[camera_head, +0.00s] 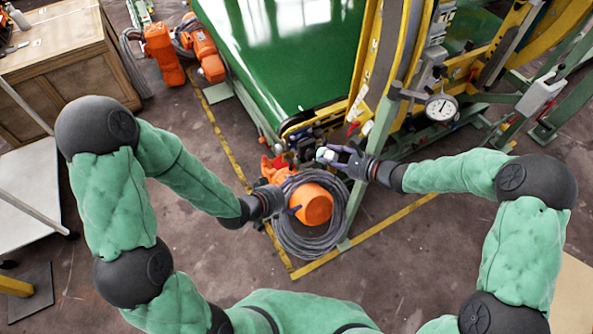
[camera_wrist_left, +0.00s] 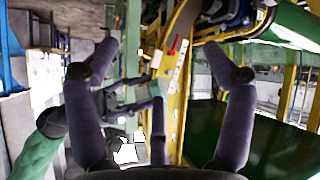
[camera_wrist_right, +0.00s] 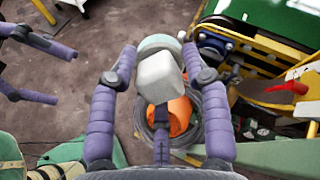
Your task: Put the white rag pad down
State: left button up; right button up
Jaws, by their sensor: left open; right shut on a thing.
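The white rag pad (camera_wrist_right: 160,78) is a pale block held between the fingertips of my right gripper (camera_wrist_right: 160,62) in the right wrist view. In the head view the pad (camera_head: 326,155) shows as a small white patch at the tips of my right gripper (camera_head: 332,153), beside the corner of the green machine. It is in the air, in line with the orange motor and hose coil below. My left gripper (camera_head: 276,198) is lower and to the left, over the coil's left edge. In the left wrist view its fingers (camera_wrist_left: 160,58) are spread, with nothing between them.
An orange motor (camera_head: 312,204) lies inside a grey hose coil (camera_head: 298,246) on the floor. The green-topped machine (camera_head: 300,45) and its yellow frame (camera_head: 368,60) stand ahead. A dial gauge (camera_head: 441,107) is to the right. A wooden cabinet (camera_head: 70,75) stands at the left.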

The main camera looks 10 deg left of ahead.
aim_at(326, 156)
pick_arm(q)
notch_tip(326, 156, up, 10)
jog(key=w+d+m+t+h, duration=0.1)
jog(key=d+m+t+h, duration=0.1)
jog(key=x, duration=1.2)
jog(key=shift+w+r, duration=0.15)
jog(key=shift+r, duration=0.05)
jog(key=shift+a, duration=0.1)
jog(key=c, duration=1.3)
jog(key=shift+r, duration=0.1)
jog(key=shift+c, duration=0.5)
pick_arm(e)
jog(key=o, duration=0.9)
jog(key=shift+s, duration=0.1)
pick_arm(q)
grip_shut()
pick_arm(e)
jog(key=shift+o, duration=0.9)
jog(key=shift+d, duration=0.1)
